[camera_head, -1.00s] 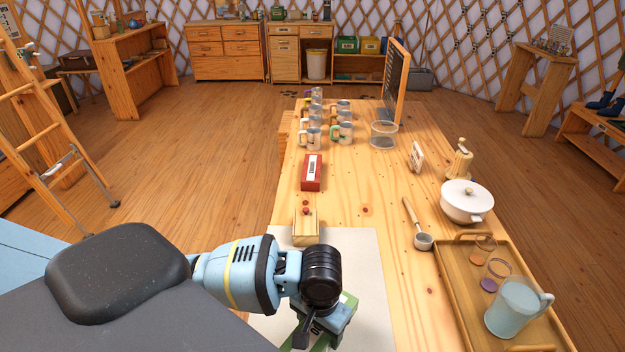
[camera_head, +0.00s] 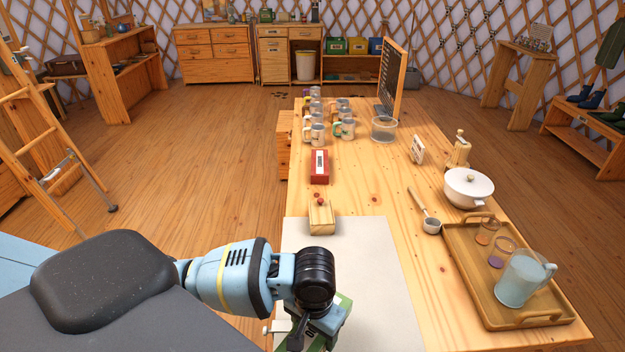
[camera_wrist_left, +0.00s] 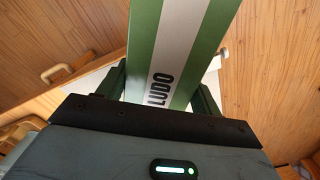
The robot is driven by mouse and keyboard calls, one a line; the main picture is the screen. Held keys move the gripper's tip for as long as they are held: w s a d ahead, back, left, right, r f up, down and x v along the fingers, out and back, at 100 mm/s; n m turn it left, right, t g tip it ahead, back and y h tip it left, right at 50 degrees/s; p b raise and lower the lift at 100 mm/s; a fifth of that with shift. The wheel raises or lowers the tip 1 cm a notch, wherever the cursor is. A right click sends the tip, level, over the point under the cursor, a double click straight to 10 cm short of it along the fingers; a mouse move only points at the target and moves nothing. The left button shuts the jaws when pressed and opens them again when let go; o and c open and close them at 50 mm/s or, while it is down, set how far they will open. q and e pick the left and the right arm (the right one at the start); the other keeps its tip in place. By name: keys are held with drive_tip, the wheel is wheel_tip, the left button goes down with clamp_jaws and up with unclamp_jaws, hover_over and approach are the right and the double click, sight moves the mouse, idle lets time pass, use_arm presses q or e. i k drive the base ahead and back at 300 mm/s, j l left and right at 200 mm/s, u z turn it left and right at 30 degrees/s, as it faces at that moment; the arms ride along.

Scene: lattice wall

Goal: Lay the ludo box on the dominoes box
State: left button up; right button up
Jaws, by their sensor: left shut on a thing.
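The ludo box (camera_wrist_left: 172,55), green with a white stripe and the word LUDO, is between the fingers of my left gripper (camera_wrist_left: 163,88) in the left wrist view. In the head view a green and white part of the ludo box (camera_head: 340,312) shows under my left gripper (camera_head: 318,328), over the front of the table; my wrist hides much of it. A red box with a white label (camera_head: 319,166), which looks like the dominoes box, lies farther back on the table, apart from the gripper. Its lettering is too small to read. My right gripper is not in view.
A pale mat (camera_head: 375,270) covers the table's near part. A small wooden box with a red knob (camera_head: 321,218) stands between gripper and red box. Several mugs (camera_head: 317,132) stand behind the red box. A ladle (camera_head: 428,218), white pot (camera_head: 467,189) and tray (camera_head: 475,293) are at right.

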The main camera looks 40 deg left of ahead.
sight(319, 161)
drive_tip(key=k+j+z, duration=0.15)
drive_tip(key=k+j, duration=0.35)
drive_tip(key=k+j+z, duration=0.1)
drive_tip(key=j, duration=0.25)
drive_tip(key=k+j+z, duration=0.25)
drive_tip(key=j, duration=0.35)
drive_tip(key=k+j+z, duration=0.1)
drive_tip(key=j, duration=0.35)
drive_tip(key=j+z, duration=0.2)
drive_tip(key=j, duration=0.55)
drive_tip(key=i+j+z, duration=0.1)
drive_tip(key=j, duration=0.3)
drive_tip(key=i+j+z, duration=0.1)
drive_tip(key=j, duration=0.3)
drive_tip(key=i+j, duration=0.45)
drive_tip(key=j, duration=0.2)
drive_tip(key=i+l+z, duration=0.05)
